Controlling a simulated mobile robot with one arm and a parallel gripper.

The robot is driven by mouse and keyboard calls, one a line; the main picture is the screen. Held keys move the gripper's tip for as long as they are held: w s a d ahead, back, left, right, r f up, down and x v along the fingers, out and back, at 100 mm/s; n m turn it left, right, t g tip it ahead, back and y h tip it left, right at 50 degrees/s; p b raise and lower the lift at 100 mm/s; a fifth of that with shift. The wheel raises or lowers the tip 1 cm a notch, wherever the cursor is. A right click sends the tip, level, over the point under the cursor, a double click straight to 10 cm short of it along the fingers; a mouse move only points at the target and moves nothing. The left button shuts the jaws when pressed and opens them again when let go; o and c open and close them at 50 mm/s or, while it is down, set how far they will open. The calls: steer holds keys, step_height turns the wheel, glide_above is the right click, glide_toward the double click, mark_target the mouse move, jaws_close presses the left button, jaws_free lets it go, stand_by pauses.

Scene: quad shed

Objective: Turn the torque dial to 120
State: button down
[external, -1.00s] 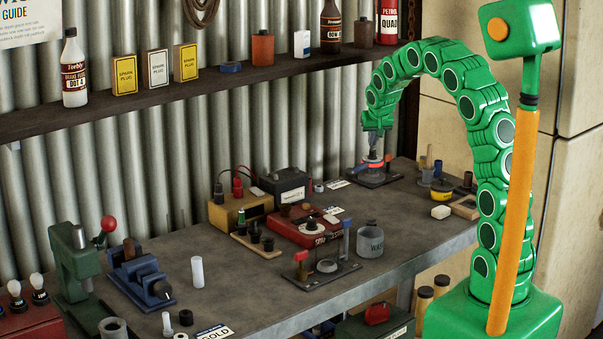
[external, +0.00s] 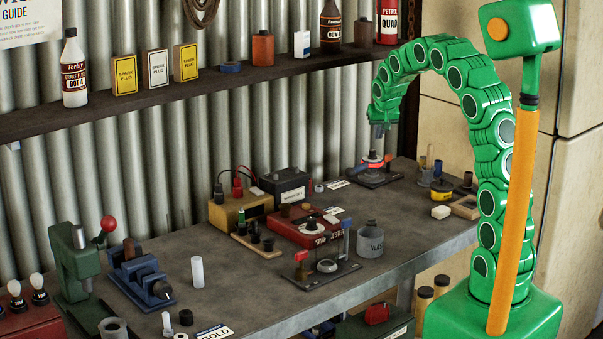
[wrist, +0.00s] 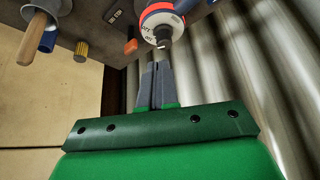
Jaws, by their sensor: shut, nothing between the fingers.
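A white dial with small marks and an orange-red and blue rim (wrist: 160,16) shows at the top of the wrist view, with a small dark piece on it near my fingertips. In the external view the dial (external: 373,164) sits on a dark stand (external: 374,179) at the back right of the bench. My gripper (external: 377,132) is above it, pointing down, with a gap between. In the wrist view my gripper (wrist: 154,64) has its two grey fingers together, with nothing held.
A black battery (external: 288,186) and red box (external: 300,232) stand further left. A shelf (external: 290,68) runs above.

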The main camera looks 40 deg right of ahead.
steer(key=shift+f, duration=3.15)
steer(key=shift+w, duration=0.1)
steer(key=shift+w+a, duration=0.1)
steer(key=shift+a, duration=0.2)
steer(key=shift+s+a+r, duration=0.1)
steer(key=shift+s+a, duration=0.05)
steer(key=shift+s, duration=0.2)
step_height(320, 180, up, 6)
glide_above(374, 159)
steer(key=s+a, duration=0.2)
steer(key=s, duration=0.1)
steer(key=shift+w+d, duration=0.15)
steer(key=shift+d, duration=0.1)
